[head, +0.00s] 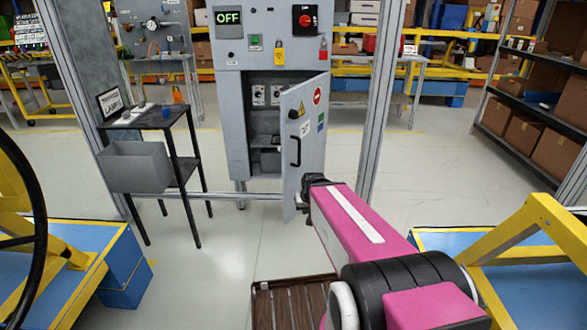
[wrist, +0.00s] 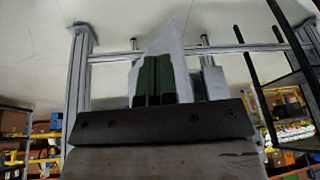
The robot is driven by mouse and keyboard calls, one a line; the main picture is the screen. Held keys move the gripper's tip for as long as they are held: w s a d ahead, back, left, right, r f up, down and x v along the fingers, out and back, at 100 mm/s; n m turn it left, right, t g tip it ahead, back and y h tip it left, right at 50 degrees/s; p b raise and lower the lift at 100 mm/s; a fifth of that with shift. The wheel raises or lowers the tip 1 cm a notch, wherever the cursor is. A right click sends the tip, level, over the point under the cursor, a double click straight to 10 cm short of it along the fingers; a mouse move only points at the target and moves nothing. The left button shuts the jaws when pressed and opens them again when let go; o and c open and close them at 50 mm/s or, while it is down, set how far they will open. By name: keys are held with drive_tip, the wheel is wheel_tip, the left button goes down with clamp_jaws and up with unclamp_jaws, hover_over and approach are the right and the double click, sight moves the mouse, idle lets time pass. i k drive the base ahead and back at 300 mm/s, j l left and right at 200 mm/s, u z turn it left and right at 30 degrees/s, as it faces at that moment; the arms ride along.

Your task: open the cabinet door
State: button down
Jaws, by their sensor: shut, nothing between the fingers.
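The grey cabinet (head: 232,120) stands ahead in the head view. Its lower door (head: 305,125) is partly open, swung out on the right side, and the inside shows with dials and a dark shelf. The door has a black handle (head: 296,151), a black knob and warning stickers. My pink arm reaches to the door's lower right; the gripper's fingertips are hidden there. In the wrist view, my gripper (wrist: 156,80) has green fingers shut together with nothing between them. A pale panel, apparently the door (wrist: 168,40), is just behind the fingers. I cannot tell whether they touch it.
A black side table (head: 150,120) with a grey bin (head: 137,167) stands left of the cabinet. Metal frame posts (head: 382,100) flank it. Yellow and blue structures stand at both lower sides. Shelves with boxes (head: 545,110) are at right. Open floor lies between.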

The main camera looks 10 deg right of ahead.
sight(303, 138)
drive_tip(key=i+j+z, duration=0.15)
drive_tip(key=j, duration=0.2)
drive_tip(key=i+j+z, duration=0.15)
drive_tip(key=j, duration=0.25)
drive_tip(key=i+j+z, duration=0.15)
drive_tip(key=j, duration=0.25)
drive_tip(key=j+z, duration=0.15)
drive_tip(key=j, duration=0.25)
